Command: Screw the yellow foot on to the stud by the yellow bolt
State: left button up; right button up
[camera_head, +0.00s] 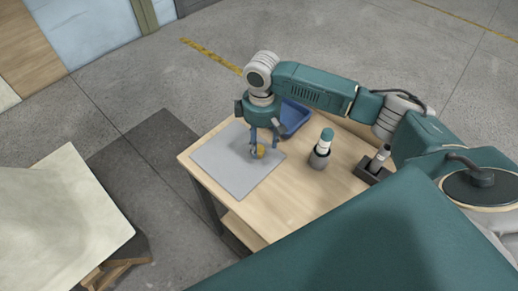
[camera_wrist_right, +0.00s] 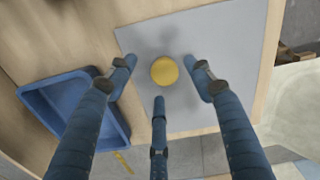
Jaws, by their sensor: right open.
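The yellow foot (camera_wrist_right: 164,71) is a round yellow disc on a grey mat (camera_wrist_right: 215,45) in the wrist view. In the head view the yellow foot (camera_head: 260,152) shows partly behind my fingers on the grey mat (camera_head: 220,165). My right gripper (camera_wrist_right: 160,82) is open, its three blue fingers spread around the yellow foot without visibly touching it. In the head view my right gripper (camera_head: 262,140) points down over the mat. The stud and the yellow bolt cannot be made out. My left gripper is not in view.
A blue bin (camera_head: 294,117) stands on the wooden table (camera_head: 285,205) behind my right gripper. A dark cup with a teal-capped bottle (camera_head: 326,138) and a dark holder with a grey tool (camera_head: 378,162) stand to the right.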

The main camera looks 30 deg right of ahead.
aim_at(260, 149)
jog(key=f, duration=0.3)
jog(key=shift+a+f+p, duration=0.2)
jog(key=shift+f+p, duration=0.2)
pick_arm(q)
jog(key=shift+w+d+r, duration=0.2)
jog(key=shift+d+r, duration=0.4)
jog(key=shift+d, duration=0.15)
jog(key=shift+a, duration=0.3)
pick_arm(e)
jog(key=c, duration=1.2)
jog(key=shift+r, duration=0.1)
jog(key=shift+c, duration=0.2)
